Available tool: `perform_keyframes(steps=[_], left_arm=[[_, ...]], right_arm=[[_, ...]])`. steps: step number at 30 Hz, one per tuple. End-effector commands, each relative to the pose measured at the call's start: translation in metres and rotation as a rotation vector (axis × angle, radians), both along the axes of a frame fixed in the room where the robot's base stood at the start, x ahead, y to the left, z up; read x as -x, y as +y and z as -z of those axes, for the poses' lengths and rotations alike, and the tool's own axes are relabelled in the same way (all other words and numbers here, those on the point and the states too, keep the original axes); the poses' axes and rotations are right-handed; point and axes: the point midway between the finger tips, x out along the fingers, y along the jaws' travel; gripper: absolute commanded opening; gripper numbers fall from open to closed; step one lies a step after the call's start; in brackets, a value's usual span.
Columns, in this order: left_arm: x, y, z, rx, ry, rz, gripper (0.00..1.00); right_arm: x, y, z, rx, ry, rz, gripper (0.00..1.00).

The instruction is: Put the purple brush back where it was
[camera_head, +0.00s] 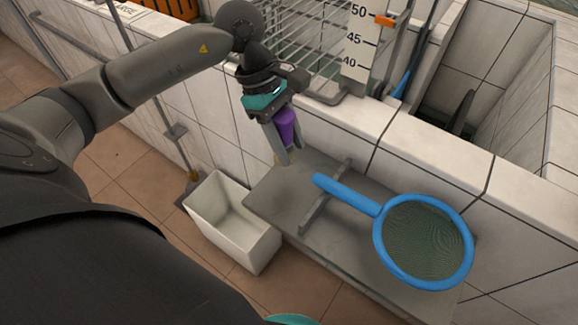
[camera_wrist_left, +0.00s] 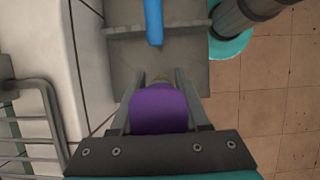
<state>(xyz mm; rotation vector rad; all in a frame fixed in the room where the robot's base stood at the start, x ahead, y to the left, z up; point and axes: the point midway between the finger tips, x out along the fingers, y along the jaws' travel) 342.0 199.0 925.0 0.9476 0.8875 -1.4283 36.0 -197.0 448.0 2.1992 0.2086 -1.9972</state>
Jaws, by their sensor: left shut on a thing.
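The purple brush (camera_head: 286,125) is held in my left gripper (camera_head: 288,158), between its two fingers, which point down. In the left wrist view the purple part (camera_wrist_left: 158,110) fills the space between the fingers (camera_wrist_left: 160,74), with a small yellowish part just beyond it. The gripper hangs near the left end of a grey shelf (camera_head: 268,196), beside the white tiled wall. I cannot tell whether the brush touches the shelf.
A blue-rimmed net (camera_head: 376,210) lies on the shelf, its handle towards my left gripper. A white open bin (camera_head: 232,225) stands left of the shelf. A wire rack (camera_head: 300,45) and a numbered scale (camera_head: 360,45) stand behind the wall top (camera_head: 350,112).

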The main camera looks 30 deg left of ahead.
Motion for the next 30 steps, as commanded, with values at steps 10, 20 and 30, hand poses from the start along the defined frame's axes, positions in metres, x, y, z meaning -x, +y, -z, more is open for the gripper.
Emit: perform_keyframes(steps=[10, 20, 30], left_arm=[[0.0, 0.0, 0.035, 0.001, 0.0, 0.001, 0.0], [0.0, 0.0, 0.069, 0.0, -0.001, 0.001, 0.0], [0.0, 0.0, 0.071, 0.0, 0.0, 0.001, 0.48]], right_arm=[[-0.024, -0.009, 0.005, 0.011, -0.037, 0.005, 0.5], [-0.025, -0.009, 0.011, 0.01, -0.04, 0.008, 0.5], [-0.026, -0.01, 0.014, 0.011, -0.042, 0.008, 0.5]])
